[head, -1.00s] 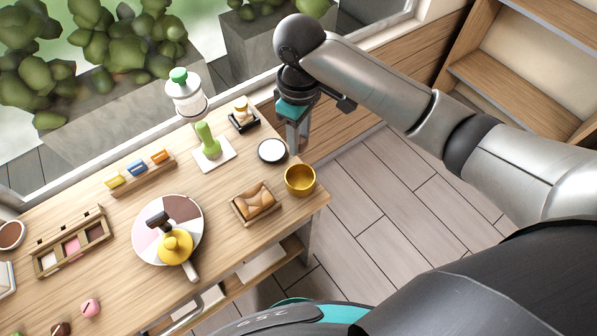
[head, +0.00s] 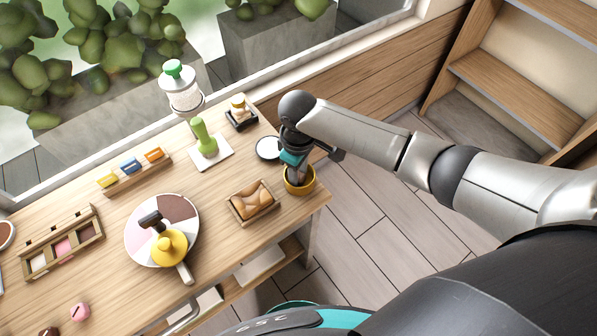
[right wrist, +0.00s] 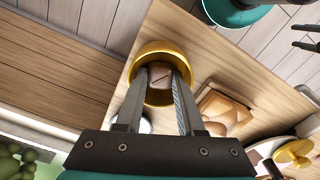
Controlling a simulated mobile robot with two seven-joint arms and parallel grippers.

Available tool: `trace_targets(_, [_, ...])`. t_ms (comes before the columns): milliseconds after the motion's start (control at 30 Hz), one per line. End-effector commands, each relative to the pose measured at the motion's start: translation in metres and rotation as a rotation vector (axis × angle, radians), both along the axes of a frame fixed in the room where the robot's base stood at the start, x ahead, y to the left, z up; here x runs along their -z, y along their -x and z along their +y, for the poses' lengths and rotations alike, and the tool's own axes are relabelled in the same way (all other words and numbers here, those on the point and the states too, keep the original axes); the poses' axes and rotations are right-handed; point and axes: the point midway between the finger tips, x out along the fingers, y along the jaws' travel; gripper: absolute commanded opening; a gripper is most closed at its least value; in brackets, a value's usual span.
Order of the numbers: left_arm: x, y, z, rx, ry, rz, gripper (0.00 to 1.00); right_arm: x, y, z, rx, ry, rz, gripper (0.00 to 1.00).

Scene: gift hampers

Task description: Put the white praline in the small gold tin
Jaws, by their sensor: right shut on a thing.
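The small gold tin (head: 312,186) stands near the right end of the table, and its open mouth faces up. My right gripper (head: 297,178) points down into it, fingertips inside the rim. In the right wrist view, the tin (right wrist: 148,57) surrounds the fingertips of my right gripper (right wrist: 160,78). The gripper is shut on a small pale piece with a dark line, the white praline (right wrist: 160,76), which is partly hidden between the fingers. Whether it touches the tin's floor I cannot tell.
A wooden tray of brown pieces (head: 233,207) stands just left of the tin. A round dark-rimmed white dish (head: 267,148) lies behind it. The table's right edge is close.

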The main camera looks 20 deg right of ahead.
Motion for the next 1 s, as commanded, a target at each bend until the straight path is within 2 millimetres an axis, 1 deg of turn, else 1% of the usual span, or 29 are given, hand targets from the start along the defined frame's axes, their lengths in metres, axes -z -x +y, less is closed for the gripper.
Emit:
trace_targets(167, [0.000, 0.000, 0.000, 0.000, 0.000, 0.000, 0.62, 0.000, 0.000, 0.000, 0.000, 0.000, 0.000, 0.00])
trace_targets(267, [0.000, 0.000, 0.000, 0.001, 0.000, 0.000, 0.62, 0.003, 0.000, 0.000, 0.000, 0.000, 0.001, 0.00])
trace_targets(300, [0.000, 0.000, 0.000, 0.001, 0.000, 0.000, 0.62, 0.003, 0.000, 0.000, 0.000, 0.000, 0.001, 0.39])
trace_targets(400, [0.000, 0.000, 0.000, 0.001, 0.000, 0.000, 0.62, 0.002, 0.000, 0.000, 0.000, 0.001, 0.001, 0.50])
trace_targets(633, [0.000, 0.000, 0.000, 0.000, 0.000, 0.001, 0.62, 0.002, 0.000, 0.000, 0.000, 0.001, 0.001, 0.50])
trace_targets(733, [-0.001, 0.000, 0.000, 0.000, 0.000, 0.001, 0.62, -0.003, 0.000, 0.000, 0.000, 0.000, -0.001, 0.50])
trace_targets(867, [-0.006, 0.000, 0.000, 0.000, 0.000, 0.002, 0.62, -0.022, -0.001, 0.000, -0.001, -0.001, -0.002, 0.50])
trace_targets(1000, [-0.013, 0.001, 0.000, 0.000, 0.000, 0.002, 0.62, -0.054, -0.001, 0.000, 0.000, -0.001, -0.003, 0.50])
